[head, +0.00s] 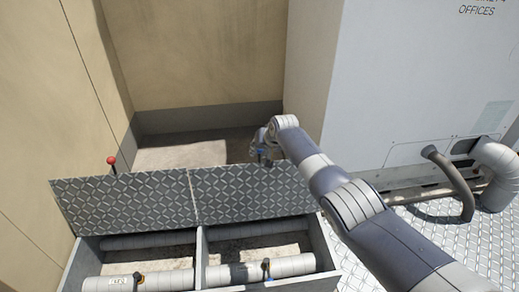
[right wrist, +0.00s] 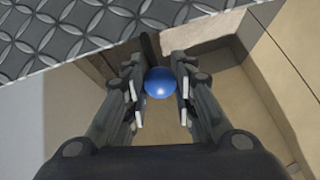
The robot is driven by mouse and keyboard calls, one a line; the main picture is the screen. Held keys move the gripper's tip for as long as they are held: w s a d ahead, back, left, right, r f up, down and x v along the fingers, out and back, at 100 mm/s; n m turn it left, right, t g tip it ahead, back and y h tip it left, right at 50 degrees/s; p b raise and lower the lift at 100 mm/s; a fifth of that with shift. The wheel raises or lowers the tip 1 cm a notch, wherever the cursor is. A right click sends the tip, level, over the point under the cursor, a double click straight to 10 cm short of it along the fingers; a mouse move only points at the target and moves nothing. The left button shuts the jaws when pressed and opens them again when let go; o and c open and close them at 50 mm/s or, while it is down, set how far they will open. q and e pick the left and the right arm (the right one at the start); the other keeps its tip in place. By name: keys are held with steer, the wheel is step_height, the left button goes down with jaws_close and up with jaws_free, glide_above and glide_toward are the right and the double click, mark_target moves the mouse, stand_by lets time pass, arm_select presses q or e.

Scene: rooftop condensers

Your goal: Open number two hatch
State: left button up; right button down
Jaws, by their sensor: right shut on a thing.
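Two checker-plate hatch lids, a left one (head: 125,203) and a right one (head: 252,194), stand raised along the far side of a low box in the head view. I cannot read a number on either lid. A red knob (head: 112,160) sticks up at the left lid's top edge. My right gripper (head: 263,153) is at the right lid's top edge, partly hidden behind my arm. In the right wrist view its fingers are shut on a blue knob (right wrist: 160,82), beside the lid's checker plate (right wrist: 60,35). My left gripper is out of view.
The box's two open compartments, split by a divider (head: 201,260), hold pale pipes (head: 240,273) with small valve handles. A tan wall (head: 195,55) stands behind and at left. A large white unit (head: 420,80) with a bent pipe (head: 497,175) is at right.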

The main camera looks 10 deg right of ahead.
steer(key=c, duration=1.3)
jaws_free()
steer(key=shift+s+a+f, duration=0.1)
steer(key=shift+f, duration=0.1)
steer(key=shift+r, duration=0.2)
steer(key=shift+s+d+r, duration=0.2)
steer(key=shift+s+r, duration=0.1)
steer(key=shift+r, duration=0.2)
steer(key=v, duration=1)
steer(key=shift+s, duration=0.25)
steer(key=shift+r, duration=0.1)
